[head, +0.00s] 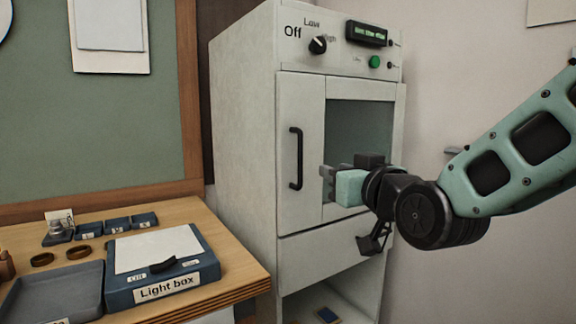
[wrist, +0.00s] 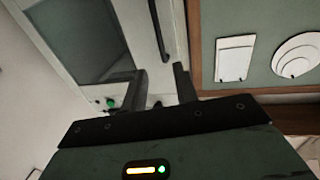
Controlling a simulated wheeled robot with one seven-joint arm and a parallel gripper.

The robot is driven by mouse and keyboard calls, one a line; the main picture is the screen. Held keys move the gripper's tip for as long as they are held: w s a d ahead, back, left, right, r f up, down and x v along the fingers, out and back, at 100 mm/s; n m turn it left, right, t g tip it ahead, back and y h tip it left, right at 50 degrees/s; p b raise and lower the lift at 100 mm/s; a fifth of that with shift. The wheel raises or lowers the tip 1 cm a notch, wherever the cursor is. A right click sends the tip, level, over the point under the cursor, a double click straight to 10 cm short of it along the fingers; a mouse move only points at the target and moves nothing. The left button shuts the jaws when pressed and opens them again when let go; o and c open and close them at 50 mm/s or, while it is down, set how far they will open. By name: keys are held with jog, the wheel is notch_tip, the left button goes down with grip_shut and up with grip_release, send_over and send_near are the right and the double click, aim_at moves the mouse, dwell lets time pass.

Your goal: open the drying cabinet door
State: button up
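The drying cabinet (head: 245,130) is a tall pale cabinet. Its door (head: 302,95) has a dark window (head: 360,125) and looks shut. A black vertical bar handle (head: 296,158) sits on the left side of the door; it also shows in the wrist view (wrist: 158,30). My gripper (head: 326,182) is in front of the door, to the right of the handle and apart from it in the picture. In the wrist view its two fingers (wrist: 160,88) stand apart with nothing held between them, and the handle lies beyond them.
A control panel with a knob (head: 317,45), a display (head: 366,33) and a green button (head: 374,62) tops the cabinet. At left, a wooden bench (head: 225,262) holds a light box (head: 160,262), a tray (head: 50,300) and small blue boxes (head: 118,224). An open space is below the door.

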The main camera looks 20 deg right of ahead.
jog(key=p, duration=1.2)
send_near(301, 156)
jog(key=w, duration=0.3)
jog(key=w+p, duration=0.1)
jog(key=w, duration=0.3)
jog(key=w+a+p, duration=0.1)
jog(key=w, duration=0.2)
jog(key=shift+w+a, duration=0.1)
jog(key=shift+w, duration=0.2)
grip_shut()
